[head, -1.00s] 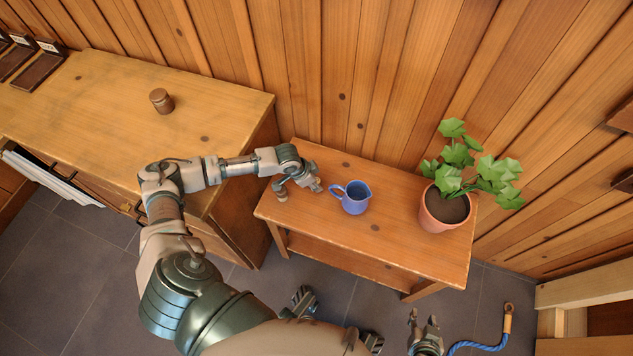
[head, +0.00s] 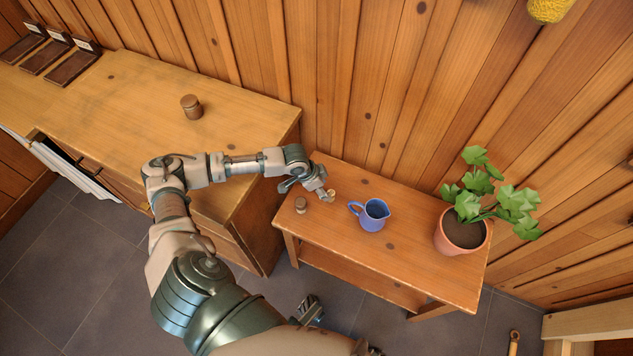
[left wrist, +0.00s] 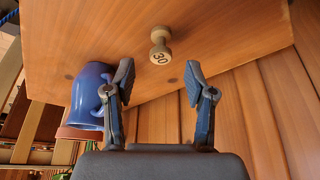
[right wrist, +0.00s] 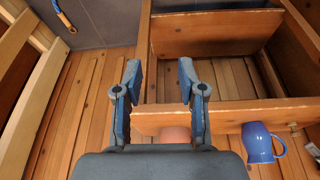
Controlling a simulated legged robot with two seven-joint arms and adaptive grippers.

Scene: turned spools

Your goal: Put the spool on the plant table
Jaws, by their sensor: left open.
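A small light-wood spool (head: 301,204) stands on the plant table (head: 420,268), near its left end. In the left wrist view the spool (left wrist: 160,48) shows a round end marked 30, out beyond the fingertips and apart from them. My left gripper (head: 308,190) is open and empty, just behind the spool over the table's left end. It also shows in the left wrist view (left wrist: 158,82), its fingers spread.
A blue pitcher (head: 374,216) stands right of my left gripper on the plant table. A potted plant (head: 462,238) is at the right end. A desk (head: 130,115) on the left holds a brown wooden piece (head: 191,107) and dark trays. A plank wall runs behind.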

